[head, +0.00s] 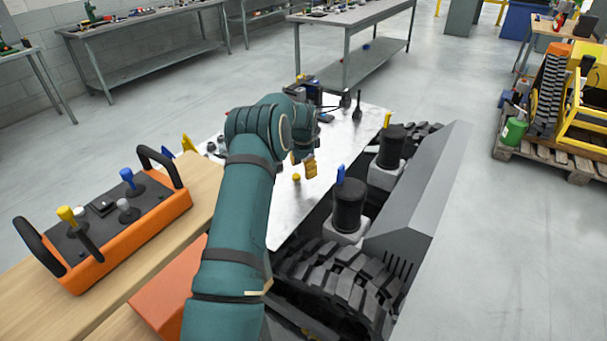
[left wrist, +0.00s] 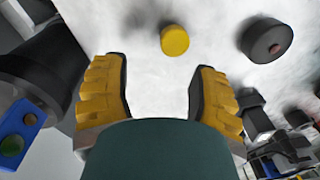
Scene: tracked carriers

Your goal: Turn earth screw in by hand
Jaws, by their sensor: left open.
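A small round yellow knob (head: 296,178) sits on the pale metal worktop (head: 345,130), just in front of my left gripper (head: 305,167); I cannot tell whether it is the earth screw. In the left wrist view the yellow knob (left wrist: 174,40) lies beyond and between the tips of the yellow-padded fingers. There my left gripper (left wrist: 158,68) is open with nothing between its fingers. My left forearm hides part of the worktop. My right gripper is not in view.
Black cylinders, one with a blue tab (head: 348,205), stand on the tracked carrier beside the worktop. A black round part (left wrist: 265,39) is near the knob. An orange control box (head: 125,232) with levers rests on the wooden bench at left. Open floor is at right.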

